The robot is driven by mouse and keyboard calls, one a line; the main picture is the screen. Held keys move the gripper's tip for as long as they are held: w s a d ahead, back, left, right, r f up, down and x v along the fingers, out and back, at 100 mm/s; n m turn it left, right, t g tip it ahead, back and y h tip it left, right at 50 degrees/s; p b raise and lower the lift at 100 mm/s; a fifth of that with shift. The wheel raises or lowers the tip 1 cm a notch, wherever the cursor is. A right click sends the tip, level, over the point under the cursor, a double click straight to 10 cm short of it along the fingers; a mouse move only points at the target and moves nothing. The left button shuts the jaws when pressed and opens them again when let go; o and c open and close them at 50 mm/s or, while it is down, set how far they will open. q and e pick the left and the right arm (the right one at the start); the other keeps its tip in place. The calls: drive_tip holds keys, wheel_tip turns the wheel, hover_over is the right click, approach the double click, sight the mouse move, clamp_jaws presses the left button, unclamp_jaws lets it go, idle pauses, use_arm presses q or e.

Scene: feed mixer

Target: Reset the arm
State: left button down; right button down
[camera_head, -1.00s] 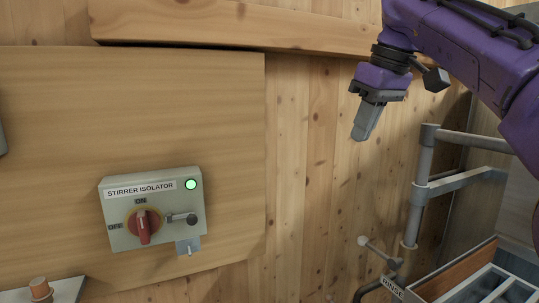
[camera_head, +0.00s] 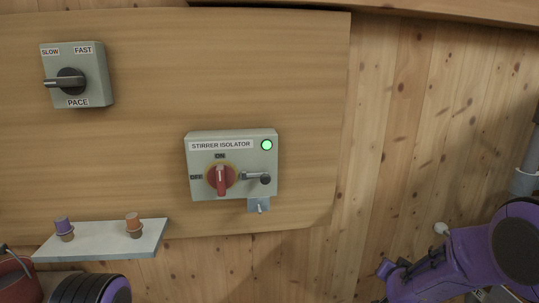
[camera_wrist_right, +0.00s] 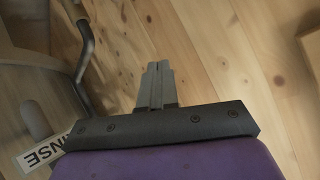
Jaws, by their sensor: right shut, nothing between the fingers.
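My right gripper (camera_wrist_right: 157,88) is in the right wrist view, shut and empty, with its fingers side by side over plain wooden boards. In the head view, part of my purple right arm (camera_head: 450,265) is at the lower right, and its fingers do not show. My left gripper is not in view. The stirrer isolator (camera_head: 204,184) is a grey box on the wall panel. Its red knob (camera_head: 221,180) stands vertical, in line with the ON label, and its green lamp (camera_head: 266,145) is lit. The right arm is apart from it.
The pace box (camera_head: 92,86) has a dark knob (camera_head: 69,81) with its handle pointing left. A small shelf (camera_head: 100,245) carries a purple-topped stopper (camera_head: 64,229) and an orange-topped stopper (camera_head: 133,225). A RINSE label (camera_wrist_right: 42,152) and curved pipe (camera_wrist_right: 84,45) are left of my right gripper.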

drive_tip(key=s+f+g, duration=0.1)
drive_tip(key=s+f, duration=1)
drive_tip(key=f, duration=0.2)
drive_tip(key=s+a+f+g+b, duration=0.1)
drive_tip(key=s+f+g, duration=0.1)
drive_tip(key=s+f, duration=0.3)
drive_tip(key=s+a+f+n+g+b, duration=0.1)
drive_tip(key=s+f, duration=0.4)
drive_tip(key=s, duration=0.9)
drive_tip(key=s+a+f+g, duration=0.1)
drive_tip(key=s+f+g, duration=0.2)
drive_tip(key=s, duration=0.7)
wheel_tip(320, 180, down, 2)
drive_tip(key=shift+a+g+b, duration=0.35)
drive_tip(key=shift+g+b, duration=0.05)
